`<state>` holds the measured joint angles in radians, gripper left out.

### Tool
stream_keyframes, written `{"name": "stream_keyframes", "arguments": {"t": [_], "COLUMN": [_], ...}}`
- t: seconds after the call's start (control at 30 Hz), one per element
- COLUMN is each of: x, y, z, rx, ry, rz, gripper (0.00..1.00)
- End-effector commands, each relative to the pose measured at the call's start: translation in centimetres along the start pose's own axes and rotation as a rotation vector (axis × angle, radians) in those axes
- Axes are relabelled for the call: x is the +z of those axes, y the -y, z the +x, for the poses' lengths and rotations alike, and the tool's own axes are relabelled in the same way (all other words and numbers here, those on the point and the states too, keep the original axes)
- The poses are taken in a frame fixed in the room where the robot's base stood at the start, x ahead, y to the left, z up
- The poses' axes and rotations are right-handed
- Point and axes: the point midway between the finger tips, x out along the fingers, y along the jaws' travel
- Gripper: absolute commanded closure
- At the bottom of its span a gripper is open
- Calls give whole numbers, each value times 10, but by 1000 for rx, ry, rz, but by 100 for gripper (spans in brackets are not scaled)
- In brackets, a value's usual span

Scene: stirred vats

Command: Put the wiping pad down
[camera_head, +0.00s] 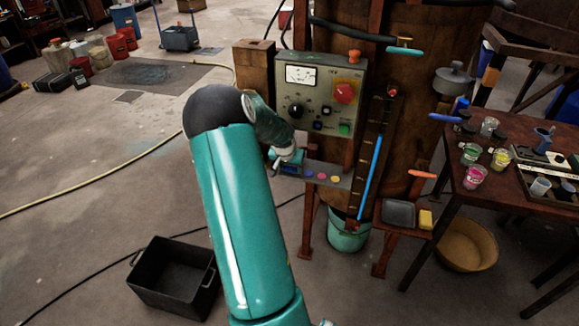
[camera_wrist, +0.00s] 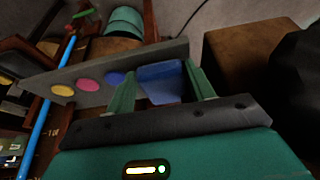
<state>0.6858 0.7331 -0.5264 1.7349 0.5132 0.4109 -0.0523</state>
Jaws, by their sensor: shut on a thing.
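The wiping pad is a small blue block (camera_wrist: 163,88) between the two green fingers of my gripper (camera_wrist: 159,72) in the wrist view. My gripper is shut on it. In the head view my gripper (camera_head: 284,160) is at the left end of a narrow grey ledge (camera_head: 339,181) below the control panel. The pad shows there as a small blue patch (camera_head: 290,170), partly hidden by my gripper. It is at the ledge's end, beside the blue disc (camera_wrist: 115,78). I cannot tell whether it rests on the ledge.
The ledge holds pink (camera_head: 321,176) and yellow (camera_head: 335,177) discs. The control panel (camera_head: 318,100) with knobs and buttons is just above. A wooden post (camera_head: 254,75) stands behind left. A black bin (camera_head: 174,277) is on the floor. A table (camera_head: 466,203) with jars stands right.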

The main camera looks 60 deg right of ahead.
Motion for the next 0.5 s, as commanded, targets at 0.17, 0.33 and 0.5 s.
{"name": "stream_keyframes", "arguments": {"t": [0.17,0.33,0.5], "x": [1,1,0], "y": [0,0,0], "z": [1,1,-2], "rx": [0,0,0], "ry": [0,0,0], "rz": [0,0,-1], "gripper": [25,25,25]}}
